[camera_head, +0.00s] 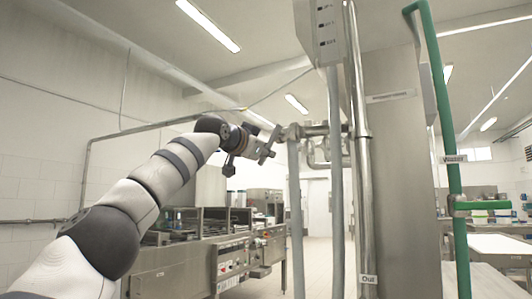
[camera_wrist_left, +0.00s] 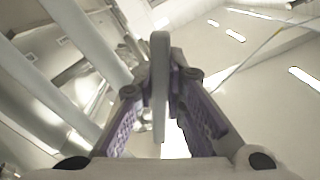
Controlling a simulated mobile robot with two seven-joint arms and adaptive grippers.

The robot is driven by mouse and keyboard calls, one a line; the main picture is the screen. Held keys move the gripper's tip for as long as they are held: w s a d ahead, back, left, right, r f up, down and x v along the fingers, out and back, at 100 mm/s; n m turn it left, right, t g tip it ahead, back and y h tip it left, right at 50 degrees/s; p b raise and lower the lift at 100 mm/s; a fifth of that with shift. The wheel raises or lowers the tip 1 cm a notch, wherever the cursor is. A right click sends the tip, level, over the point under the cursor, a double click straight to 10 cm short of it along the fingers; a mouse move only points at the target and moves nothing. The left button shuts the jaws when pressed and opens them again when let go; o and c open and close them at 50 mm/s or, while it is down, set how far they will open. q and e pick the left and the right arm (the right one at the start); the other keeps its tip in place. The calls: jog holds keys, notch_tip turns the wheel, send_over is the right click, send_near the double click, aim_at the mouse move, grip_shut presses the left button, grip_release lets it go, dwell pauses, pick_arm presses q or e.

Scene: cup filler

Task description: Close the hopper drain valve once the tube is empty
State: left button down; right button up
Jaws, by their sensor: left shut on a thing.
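My left gripper (camera_head: 266,147) reaches up from the left to the valve at the end of a short horizontal steel pipe (camera_head: 318,130). In the left wrist view its two purple-padded fingers (camera_wrist_left: 160,75) are shut on a flat grey valve handle (camera_wrist_left: 160,105), which stands edge-on between them. In the head view the handle is mostly hidden by the fingers. A grey tube (camera_head: 296,220) hangs straight down below the valve. I cannot tell whether any tube holds material. My right gripper is not in view.
A tall steel cabinet (camera_head: 400,200) stands right of the valve, with a vertical pipe labelled "Out" (camera_head: 368,279) before it. A green pipe (camera_head: 455,180) runs down at the right. Steel kitchen counters (camera_head: 190,262) stand behind my left arm.

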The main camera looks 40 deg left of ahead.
pick_arm(q)
jog(key=shift+d, duration=0.1)
jog(key=c, duration=1.6)
grip_release()
jog(key=v, duration=1.2)
